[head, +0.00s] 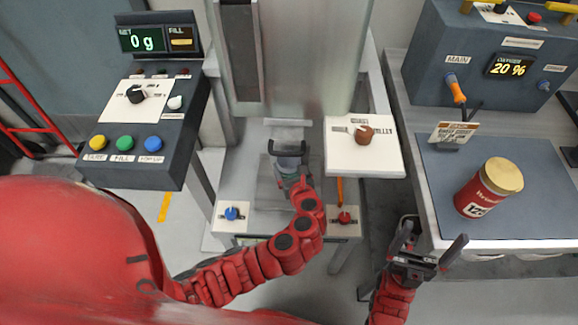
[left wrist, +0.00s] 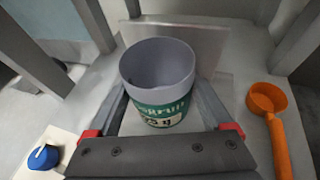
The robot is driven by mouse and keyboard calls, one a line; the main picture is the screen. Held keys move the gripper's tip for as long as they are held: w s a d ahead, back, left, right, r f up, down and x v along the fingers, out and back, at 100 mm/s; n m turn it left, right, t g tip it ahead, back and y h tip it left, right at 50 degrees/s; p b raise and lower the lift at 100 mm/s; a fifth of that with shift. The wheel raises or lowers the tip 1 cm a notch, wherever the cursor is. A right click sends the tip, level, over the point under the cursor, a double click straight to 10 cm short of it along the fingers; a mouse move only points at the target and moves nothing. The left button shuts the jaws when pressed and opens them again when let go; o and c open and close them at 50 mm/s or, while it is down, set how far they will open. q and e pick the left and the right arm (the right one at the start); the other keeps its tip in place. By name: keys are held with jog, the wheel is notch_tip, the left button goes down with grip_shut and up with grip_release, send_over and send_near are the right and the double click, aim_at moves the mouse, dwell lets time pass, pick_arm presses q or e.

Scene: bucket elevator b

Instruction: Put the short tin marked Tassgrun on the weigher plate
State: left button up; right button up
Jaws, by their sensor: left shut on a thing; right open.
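The short tin (left wrist: 157,85) is an open, grey-lined tin with a green label; the left wrist view shows part of the name, "ssgrun", and a weight in g. My left gripper (head: 288,157) is shut on its sides, below the metal spout. In the head view the gripper mostly hides the tin. A flat pale metal plate (left wrist: 205,42) shows behind the tin in the left wrist view. I cannot tell whether the tin touches anything beneath it. The weight display (head: 141,39) reads 0 g. My right gripper (head: 432,250) is open and empty, left of the right-hand bench's front edge.
An orange scoop (left wrist: 268,103) lies right of the tin. A blue knob (head: 231,213) and a red knob (head: 345,217) flank the bay's front. A red tin with a gold lid (head: 488,187) stands on the blue-grey mat (head: 530,215). A selector panel (head: 362,150) juts out right of the spout.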

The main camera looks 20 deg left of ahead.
pick_arm(q)
jog(key=o, duration=1)
jog(key=shift+r, duration=0.15)
jog(key=v, duration=0.8)
jog(key=shift+s+d, duration=0.2)
jog(key=shift+p+v, duration=0.55)
jog(key=shift+v, duration=0.6)
jog(key=shift+s+d+r, duration=0.25)
jog(key=shift+s, duration=0.25)
